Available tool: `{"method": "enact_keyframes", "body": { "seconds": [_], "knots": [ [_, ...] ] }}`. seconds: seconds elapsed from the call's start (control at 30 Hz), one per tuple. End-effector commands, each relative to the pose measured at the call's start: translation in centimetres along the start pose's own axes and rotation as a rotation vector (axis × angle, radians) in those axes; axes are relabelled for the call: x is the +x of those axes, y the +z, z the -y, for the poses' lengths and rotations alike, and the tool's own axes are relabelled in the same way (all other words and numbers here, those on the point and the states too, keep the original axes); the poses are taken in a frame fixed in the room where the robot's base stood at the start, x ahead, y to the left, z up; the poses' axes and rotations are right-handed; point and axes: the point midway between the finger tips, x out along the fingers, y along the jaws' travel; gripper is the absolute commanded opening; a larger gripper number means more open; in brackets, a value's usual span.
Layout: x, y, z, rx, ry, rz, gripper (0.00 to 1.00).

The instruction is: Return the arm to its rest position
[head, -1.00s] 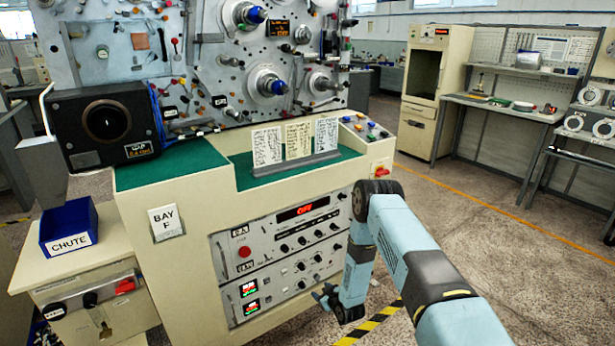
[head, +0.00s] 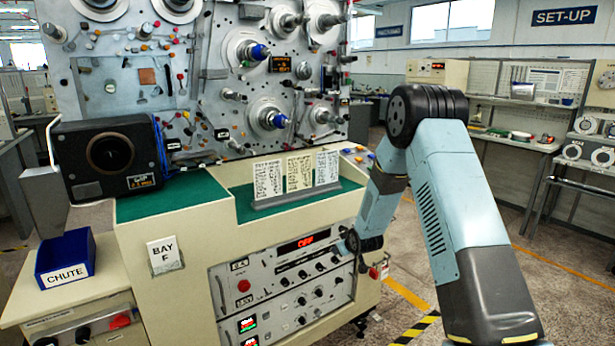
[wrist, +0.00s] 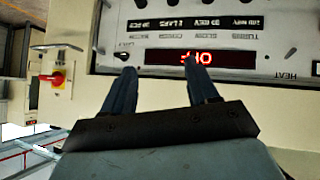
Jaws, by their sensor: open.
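My blue-grey arm rises at the right of the head view with its elbow bent high. The forearm slopes down and left to my gripper (head: 358,243). My gripper is in front of the machine's control panel (head: 290,285), near the red OFF display (head: 304,242). In the wrist view my gripper (wrist: 160,68) shows two dark fingers apart with nothing between them. The upside-down OFF display (wrist: 178,57) is beyond the fingertips. I cannot tell how wide the gap to the panel is.
The winding machine (head: 150,215) with spindles stands ahead. A red switch (wrist: 57,78) is on its side. A blue CHUTE bin (head: 65,258) stands at the left. A bench (head: 520,140) is behind at the right. Open floor (head: 520,275) lies right of the machine.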

Motion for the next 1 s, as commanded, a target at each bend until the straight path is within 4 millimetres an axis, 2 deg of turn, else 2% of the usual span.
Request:
{"method": "enact_keyframes", "body": {
  "seconds": [0.03, 0.2, 0.5, 0.77, 1.0],
  "knots": [
    [-1.6, -1.1, -0.7, 0.006, 0.009, 0.007, 0.59],
    [-6.6, -3.6, -2.4, 0.033, 0.031, 0.047, 0.59],
    [-16.2, -6.7, -4.5, 0.091, 0.067, 0.114, 0.59],
    [-24.7, -7.9, -5.2, 0.150, 0.093, 0.169, 0.59],
    [-32.6, -7.8, -5.1, 0.210, 0.112, 0.217, 0.59]
  ]
}}
